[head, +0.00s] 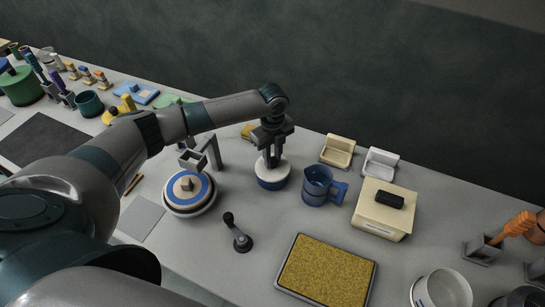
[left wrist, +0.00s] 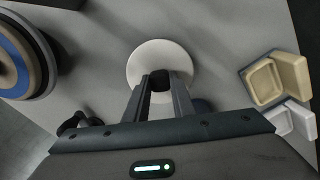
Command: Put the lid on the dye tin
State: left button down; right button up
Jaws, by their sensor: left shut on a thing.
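In the left wrist view the lid (left wrist: 160,52) shows as a white circle with a dark knob (left wrist: 158,78). My right gripper is not in view.
A round ringed stand (head: 190,190) is to the left and a dark lever (head: 236,232) in front. A cream box (head: 384,211) and a yellow-filled tray (head: 326,272) lie to the right and front.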

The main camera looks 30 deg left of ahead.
pick_arm(q)
jog(key=shift+f, duration=0.6)
dwell(0.3)
jog(key=c, duration=1.4)
grip_release()
jog(key=shift+r, duration=0.2)
jog(key=shift+r+p, duration=2.35)
jog(key=shift+r, duration=1.5)
